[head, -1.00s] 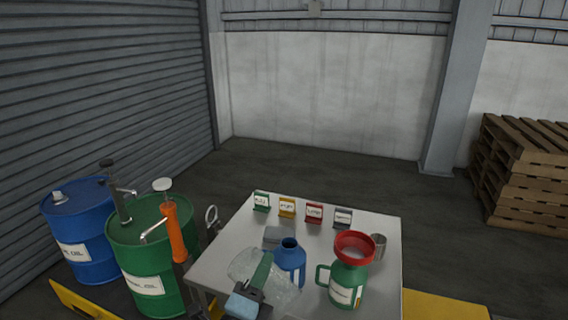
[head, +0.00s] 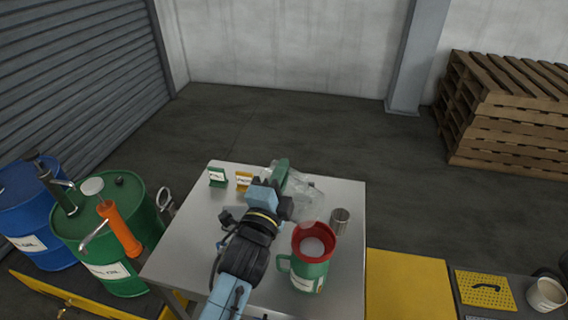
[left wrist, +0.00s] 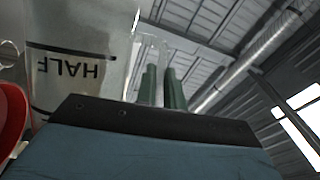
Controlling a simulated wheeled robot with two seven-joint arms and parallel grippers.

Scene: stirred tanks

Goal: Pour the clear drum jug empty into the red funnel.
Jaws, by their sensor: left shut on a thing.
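The clear drum jug (head: 308,197) is raised above the table, and its body lies slanted just behind the red funnel (head: 314,231). My left gripper (head: 280,180) is shut on the jug; its green fingers close around the clear handle in the left wrist view (left wrist: 163,88). There the jug wall (left wrist: 75,45) shows an upside-down HALF mark, so it is tipped over. The funnel sits upright in a green jug (head: 308,277); a pale round patch shows inside it. The funnel's edge also shows in the left wrist view (left wrist: 10,115). The clear jug's mouth and liquid level are unclear. My right gripper is out of view.
A steel cup (head: 340,221) stands right of the funnel on the steel table (head: 195,232). Drums with pumps (head: 110,245) are at the left. My left arm hides part of the table.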

